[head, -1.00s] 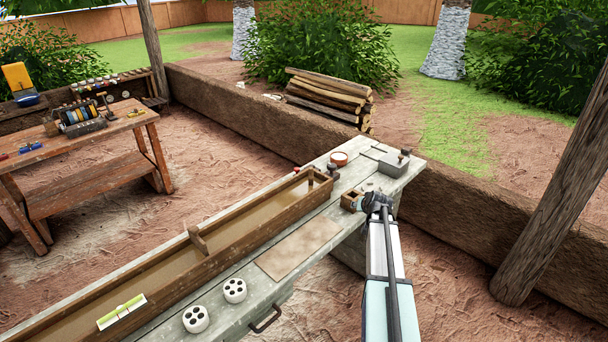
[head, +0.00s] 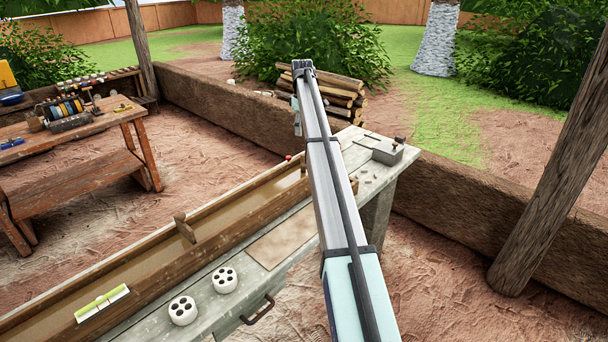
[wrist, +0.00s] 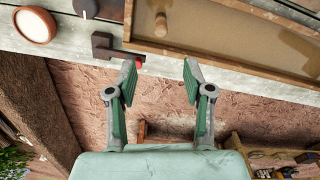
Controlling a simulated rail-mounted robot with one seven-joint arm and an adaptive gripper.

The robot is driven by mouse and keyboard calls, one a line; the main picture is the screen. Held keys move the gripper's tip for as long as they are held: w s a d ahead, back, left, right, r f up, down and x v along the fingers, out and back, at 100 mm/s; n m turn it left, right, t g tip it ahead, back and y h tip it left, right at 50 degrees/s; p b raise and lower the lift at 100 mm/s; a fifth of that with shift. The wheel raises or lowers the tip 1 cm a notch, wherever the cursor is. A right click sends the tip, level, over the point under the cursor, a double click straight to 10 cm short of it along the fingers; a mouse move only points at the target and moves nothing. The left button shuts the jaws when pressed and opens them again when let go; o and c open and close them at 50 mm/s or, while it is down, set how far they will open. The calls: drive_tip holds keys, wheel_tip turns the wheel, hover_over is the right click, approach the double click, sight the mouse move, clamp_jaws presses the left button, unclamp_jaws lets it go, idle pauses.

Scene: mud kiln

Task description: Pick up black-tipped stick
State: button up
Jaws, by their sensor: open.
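My gripper (wrist: 159,66) is open and empty in the wrist view. Its two green-padded fingers point at the bench edge, between a dark block with a red end (wrist: 108,48) and the wooden trough (wrist: 225,60). In the head view my arm reaches up over the far end of the bench and the fingers cannot be made out. I cannot pick out a black-tipped stick with certainty. A thin dark stick-like thing (head: 372,137) lies on the far end of the bench in the head view, too small to identify.
A grey box (head: 388,153) stands at the bench's far right. A wooden peg (wrist: 160,24) stands in the trough. White holed cylinders (head: 183,311) sit near the front edge. An earthen wall (head: 440,190) runs behind.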

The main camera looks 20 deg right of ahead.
drive_tip(key=p, duration=0.3)
approach(303, 165)
drive_tip(key=f, duration=0.2)
drive_tip(key=w+f, duration=0.1)
drive_tip(key=f, duration=0.2)
drive_tip(key=shift+w+d+f, duration=0.15)
drive_tip(key=shift+f, duration=0.15)
drive_tip(key=shift+f+p, duration=1.3)
drive_tip(key=shift+f, duration=1.3)
clamp_jaws()
